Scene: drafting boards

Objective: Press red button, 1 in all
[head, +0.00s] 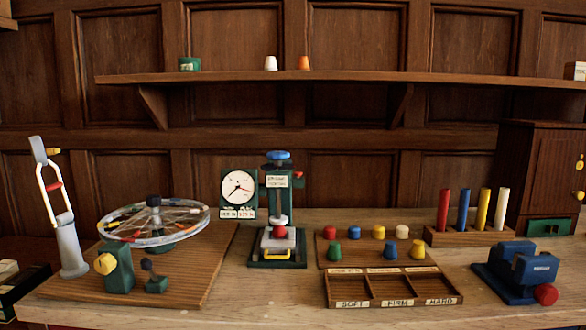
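Several red parts show in the head view, and I cannot tell for sure which one is the red button. A small red knob (298,174) sticks out at the upper right of the green press with a dial. A red ball-like piece (280,232) sits low on the front of that press (277,181). A larger red knob (546,295) is on the front of the dark blue device (516,269) at the right. My gripper is not in view.
A spoked wheel (153,224) on a wooden board stands left, beside a grey upright (70,246). A board of coloured pegs (348,249) and a sorting tray (394,301) lie in the middle. A rack with upright rods (470,236) stands right.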

